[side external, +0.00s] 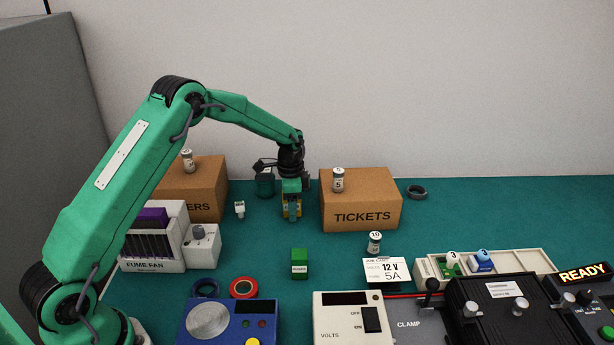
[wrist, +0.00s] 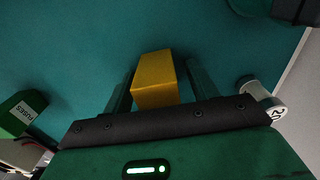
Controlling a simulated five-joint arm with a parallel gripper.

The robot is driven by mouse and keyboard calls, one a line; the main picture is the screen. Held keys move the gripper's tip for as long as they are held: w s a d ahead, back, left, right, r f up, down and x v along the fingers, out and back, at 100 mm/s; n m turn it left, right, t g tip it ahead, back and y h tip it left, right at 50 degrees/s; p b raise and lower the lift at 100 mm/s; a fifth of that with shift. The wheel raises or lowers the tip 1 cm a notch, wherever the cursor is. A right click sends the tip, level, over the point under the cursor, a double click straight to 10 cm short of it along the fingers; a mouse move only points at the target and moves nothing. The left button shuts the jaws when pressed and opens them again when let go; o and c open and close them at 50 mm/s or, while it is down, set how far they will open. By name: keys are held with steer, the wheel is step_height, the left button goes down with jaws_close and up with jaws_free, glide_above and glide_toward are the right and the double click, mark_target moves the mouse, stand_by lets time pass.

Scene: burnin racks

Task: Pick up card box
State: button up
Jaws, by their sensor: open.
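My gripper (side external: 292,212) points down at the teal mat, left of the TICKETS carton. A small yellow box (wrist: 154,80) lies between its two dark fingers, with a gap on each side in the wrist view; the fingers are open. In the side view the yellow box (side external: 292,209) is partly hidden by the fingers. I see no writing on it. A small green box (side external: 299,262) with a white label stands nearer the camera; in the wrist view its label reads FUSES (wrist: 22,112). Two brown cardboard cartons, TICKETS (side external: 361,215) and one ending in ERS (side external: 205,190), stand at the back.
A fume fan (side external: 153,247) is at the left. A blue unit (side external: 228,322), a volts box (side external: 348,318) and a clamp station (side external: 500,310) line the front. A dark ring (side external: 417,192) lies at the right.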

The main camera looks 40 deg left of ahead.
steer(key=c, duration=1.1)
steer(key=shift+r, duration=5.05)
